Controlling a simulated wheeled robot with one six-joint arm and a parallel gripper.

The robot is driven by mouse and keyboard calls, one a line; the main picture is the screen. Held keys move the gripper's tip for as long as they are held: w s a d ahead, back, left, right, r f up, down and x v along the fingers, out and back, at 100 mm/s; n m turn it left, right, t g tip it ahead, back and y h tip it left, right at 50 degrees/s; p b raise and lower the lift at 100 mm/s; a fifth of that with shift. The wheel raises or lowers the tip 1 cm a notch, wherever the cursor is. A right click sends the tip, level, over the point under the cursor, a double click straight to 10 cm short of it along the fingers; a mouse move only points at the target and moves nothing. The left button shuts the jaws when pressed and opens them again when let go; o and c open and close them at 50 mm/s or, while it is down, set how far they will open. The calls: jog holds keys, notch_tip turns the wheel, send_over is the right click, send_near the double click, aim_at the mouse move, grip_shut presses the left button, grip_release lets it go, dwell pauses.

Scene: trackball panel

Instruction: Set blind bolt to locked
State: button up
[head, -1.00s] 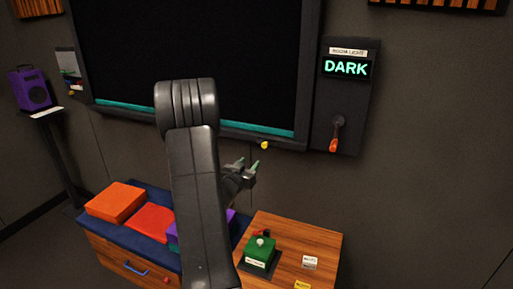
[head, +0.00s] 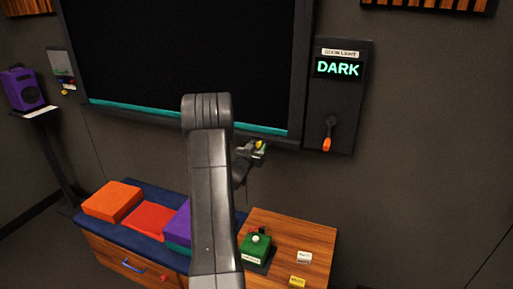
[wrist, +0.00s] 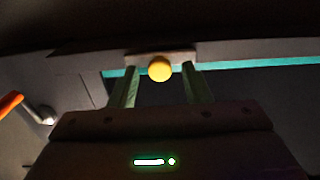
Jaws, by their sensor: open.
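The blind bolt shows as a yellow knob (head: 259,144) at the lower edge of the dark blind's frame (head: 297,100). In the wrist view the round yellow knob (wrist: 159,69) sits in front of a small grey mount, centred between my two fingers. My gripper (head: 256,151) is open around the knob, with a gap on each side. My gripper (wrist: 161,84) also shows in the wrist view, with one finger left and one right of the knob. I cannot tell how far the tips reach past it. Any lock marking is not visible.
A wall panel reading DARK (head: 339,69) with an orange-tipped lever (head: 327,142) is to the right. Below are a wooden cabinet (head: 318,236) with a green device (head: 256,246) and a cushioned bench (head: 146,190). A purple speaker (head: 24,90) stands far left.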

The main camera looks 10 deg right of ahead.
aim_at(251, 139)
grip_shut()
jog(key=w+a, duration=0.2)
jog(key=a, duration=0.1)
jog(key=shift+w+a, duration=0.25)
jog(key=shift+a, duration=0.05)
jog(key=shift+r, duration=0.1)
grip_release()
jog(key=shift+a, duration=0.15)
